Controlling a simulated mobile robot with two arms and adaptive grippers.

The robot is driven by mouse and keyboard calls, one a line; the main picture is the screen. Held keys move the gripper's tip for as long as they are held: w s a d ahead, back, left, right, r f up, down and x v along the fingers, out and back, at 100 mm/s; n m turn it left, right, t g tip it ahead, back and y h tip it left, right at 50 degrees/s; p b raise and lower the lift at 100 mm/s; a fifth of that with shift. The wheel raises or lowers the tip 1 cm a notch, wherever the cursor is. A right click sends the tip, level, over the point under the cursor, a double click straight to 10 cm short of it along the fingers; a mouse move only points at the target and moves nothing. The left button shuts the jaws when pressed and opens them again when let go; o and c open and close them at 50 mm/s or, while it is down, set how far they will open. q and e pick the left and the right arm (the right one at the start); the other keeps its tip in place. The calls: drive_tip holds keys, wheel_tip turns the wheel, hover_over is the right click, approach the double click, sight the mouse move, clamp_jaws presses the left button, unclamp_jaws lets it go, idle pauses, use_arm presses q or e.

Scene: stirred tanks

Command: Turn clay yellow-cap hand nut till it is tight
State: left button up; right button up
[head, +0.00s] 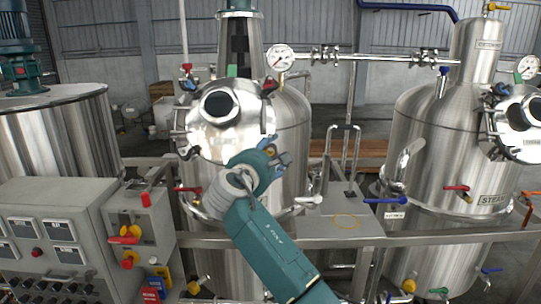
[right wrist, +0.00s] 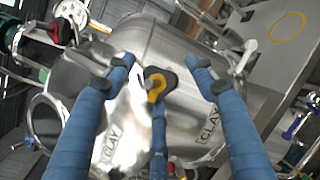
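The yellow-cap hand nut (right wrist: 155,84) sits at the rim of the tank's round hatch, close to a CLAY label. In the right wrist view it lies between my open blue fingers, with a gap to the two side fingers; whether the middle finger touches it I cannot tell. My right gripper (right wrist: 160,66) also shows in the head view (head: 277,154), at the lower right of the hatch (head: 226,120). There my gripper hides most of the nut. My left gripper is not in view.
Other capped hand nuts ring the hatch, one red (head: 187,70). A second steel tank (head: 440,150) stands right. A grey control panel (head: 50,235) stands at the lower left, and rails and valve handles (head: 385,201) run in front of the tanks.

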drive_tip(key=shift+a, duration=0.3)
drive_tip(key=shift+s+a, duration=0.1)
drive_tip(key=v, duration=0.7)
drive_tip(key=shift+s, duration=0.3)
